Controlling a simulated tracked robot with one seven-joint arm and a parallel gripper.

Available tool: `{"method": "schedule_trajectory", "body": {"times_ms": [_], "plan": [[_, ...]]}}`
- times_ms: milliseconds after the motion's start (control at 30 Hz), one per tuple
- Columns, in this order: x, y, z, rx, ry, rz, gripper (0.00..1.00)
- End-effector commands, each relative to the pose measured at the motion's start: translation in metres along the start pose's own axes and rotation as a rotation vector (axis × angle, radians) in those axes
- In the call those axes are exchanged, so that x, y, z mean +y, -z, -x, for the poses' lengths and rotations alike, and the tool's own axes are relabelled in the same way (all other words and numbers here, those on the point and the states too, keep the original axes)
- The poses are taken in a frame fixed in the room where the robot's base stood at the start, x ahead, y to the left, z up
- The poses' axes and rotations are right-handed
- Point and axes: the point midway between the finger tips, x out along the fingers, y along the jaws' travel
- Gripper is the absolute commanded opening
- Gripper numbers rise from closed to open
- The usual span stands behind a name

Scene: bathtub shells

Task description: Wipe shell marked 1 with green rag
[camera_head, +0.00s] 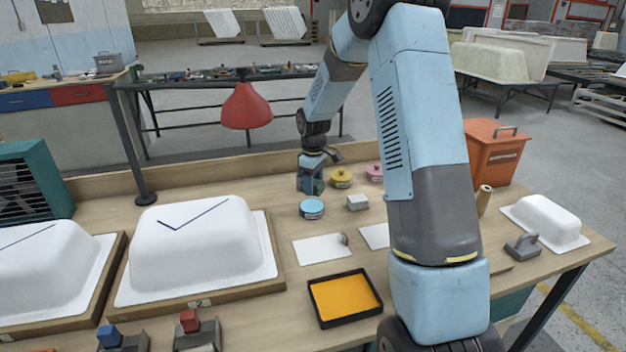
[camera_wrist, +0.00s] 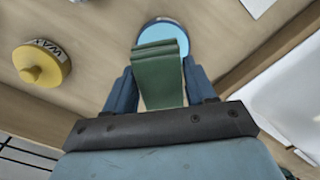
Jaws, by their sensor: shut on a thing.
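My gripper (camera_head: 311,186) is at the back of the workbench, left of the yellow tin, pointing down. In the wrist view its blue fingers (camera_wrist: 160,85) are shut on a folded green rag (camera_wrist: 158,72). The rag hangs between the fingers, in front of a blue-topped tin (camera_wrist: 163,30). A white bathtub shell (camera_head: 200,240) on a wooden board with a plate reading 2 is left of the gripper. Another white shell (camera_head: 45,270) is at the left edge, partly cut off; I cannot read a number on it. Both shells show dark line marks on top.
The blue-topped tin (camera_head: 312,209), a white block (camera_head: 357,202), a yellow tin (camera_head: 341,180) and a pink tin (camera_head: 374,173) stand near my gripper. A red lamp (camera_head: 246,107) hangs over the bench. An orange tray (camera_head: 345,298) is at the front. A small white shell (camera_head: 545,222) is right.

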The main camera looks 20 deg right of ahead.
Motion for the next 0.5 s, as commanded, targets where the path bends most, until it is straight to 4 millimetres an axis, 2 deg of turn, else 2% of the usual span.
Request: {"method": "schedule_trajectory", "body": {"times_ms": [300,500], "plan": [[-0.004,0.004,-0.030,-0.001,0.001,0.009,0.31],[-0.004,0.004,-0.042,0.000,0.000,0.010,0.31]]}}
